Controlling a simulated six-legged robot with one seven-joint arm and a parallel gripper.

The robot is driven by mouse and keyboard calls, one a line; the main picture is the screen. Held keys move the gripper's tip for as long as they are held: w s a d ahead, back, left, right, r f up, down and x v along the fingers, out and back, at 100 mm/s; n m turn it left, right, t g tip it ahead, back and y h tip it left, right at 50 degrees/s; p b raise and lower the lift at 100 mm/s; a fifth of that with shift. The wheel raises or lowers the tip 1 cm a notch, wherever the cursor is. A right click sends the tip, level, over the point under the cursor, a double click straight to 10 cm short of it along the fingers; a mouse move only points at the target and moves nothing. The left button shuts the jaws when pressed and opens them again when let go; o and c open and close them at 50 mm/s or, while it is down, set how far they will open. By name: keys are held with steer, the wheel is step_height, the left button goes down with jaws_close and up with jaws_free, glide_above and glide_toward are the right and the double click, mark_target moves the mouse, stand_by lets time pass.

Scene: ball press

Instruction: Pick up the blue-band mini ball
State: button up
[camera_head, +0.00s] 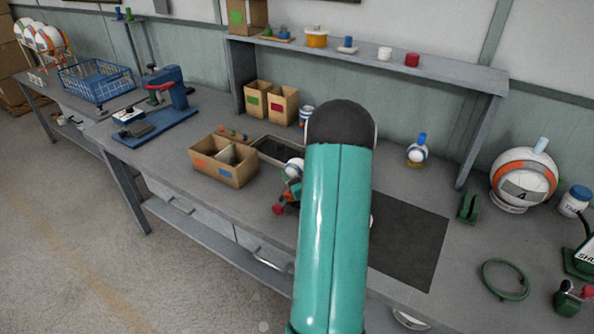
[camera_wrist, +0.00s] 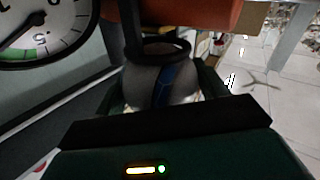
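A small white ball with a blue marking (camera_head: 294,167) shows just left of my teal arm in the head view. Green and red parts lie just below it, and my arm partly hides this spot. In the wrist view, a shaded grey-white ball with a dark blue band (camera_wrist: 164,84) sits at the centre between dark green parts, below a black ring. Whether my gripper grips it is too dark to tell. Another small white and blue ball (camera_head: 417,153) sits on a yellow base to the right of my arm.
A cardboard box with dividers (camera_head: 223,162) and a dark tray (camera_head: 275,150) stand left of my arm. A dark mat (camera_head: 409,250) lies to its right. A large orange-white ball (camera_head: 523,178) stands further right. A dial gauge (camera_wrist: 42,28) is close in the wrist view.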

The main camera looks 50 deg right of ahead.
steer(key=shift+c, duration=1.4)
steer(key=shift+r, duration=0.15)
